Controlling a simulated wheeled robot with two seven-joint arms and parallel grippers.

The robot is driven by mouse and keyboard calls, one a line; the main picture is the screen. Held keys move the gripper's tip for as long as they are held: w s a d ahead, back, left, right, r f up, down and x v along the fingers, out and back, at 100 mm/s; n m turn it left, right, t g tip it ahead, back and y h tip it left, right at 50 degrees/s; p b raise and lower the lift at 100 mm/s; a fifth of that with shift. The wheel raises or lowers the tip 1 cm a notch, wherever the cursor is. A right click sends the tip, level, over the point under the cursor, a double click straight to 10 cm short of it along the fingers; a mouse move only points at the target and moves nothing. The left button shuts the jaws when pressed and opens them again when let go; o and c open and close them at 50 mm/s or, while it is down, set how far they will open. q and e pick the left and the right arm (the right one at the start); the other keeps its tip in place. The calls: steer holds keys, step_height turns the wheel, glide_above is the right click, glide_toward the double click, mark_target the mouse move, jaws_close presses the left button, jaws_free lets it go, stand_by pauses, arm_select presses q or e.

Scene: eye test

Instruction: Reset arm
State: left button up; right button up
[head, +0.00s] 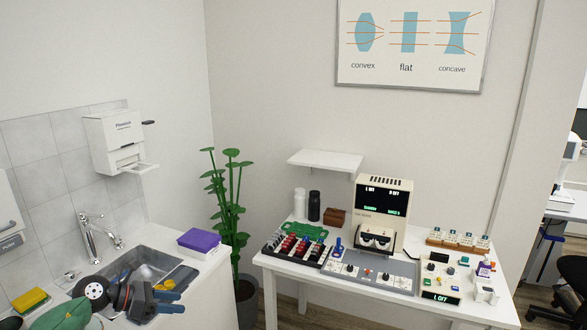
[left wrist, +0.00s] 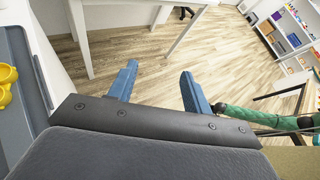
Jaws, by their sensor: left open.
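My left gripper (head: 176,291) is at the lower left of the head view, over the front edge of the sink counter. Its two blue fingers are apart with nothing between them. In the left wrist view the open fingers (left wrist: 158,72) have only wood floor and white table legs behind them. My green left arm link shows at the bottom left of the head view. My right gripper does not show in either view.
The sink (head: 150,268) and tap (head: 92,240) are close by the left gripper. A purple-topped box (head: 199,240) stands on the counter. A plant (head: 229,200) stands in the corner. The white table (head: 310,275) at right bears a test device (head: 382,205) and several small items.

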arm_select(q)
steer(key=s+d+r+n+t+h, duration=0.2)
steer(key=d+r+n+t+h, duration=0.15)
steer(key=d+n+t, duration=0.45)
steer(key=s+a+f+n+y, duration=0.2)
steer(key=s+f+n+y, duration=0.6)
steer(key=n, duration=0.7)
steer(key=s+a+f+n+y, duration=0.2)
steer(key=s+f+n+y, duration=0.3)
steer(key=n+y, duration=0.8)
steer(key=s+d+f+n+g+h, duration=0.3)
steer(key=s+f+n+g, duration=0.15)
steer(key=s, duration=0.55)
steer(key=s+d+f+n+g+h, duration=0.3)
steer(key=s+d+f+n+g, duration=0.15)
steer(key=s, duration=0.65)
step_height(320, 180, down, 24)
steer(key=w+d+g, duration=0.1)
steer(key=w+g, duration=0.1)
steer(key=s+f, duration=0.4)
steer(key=f, duration=0.8)
steer(key=s+f, duration=0.4)
steer(key=f, duration=0.8)
steer(key=shift+d+f+m+g, duration=0.15)
steer(key=shift+f+m+g, duration=0.15)
steer(key=shift+f, duration=0.05)
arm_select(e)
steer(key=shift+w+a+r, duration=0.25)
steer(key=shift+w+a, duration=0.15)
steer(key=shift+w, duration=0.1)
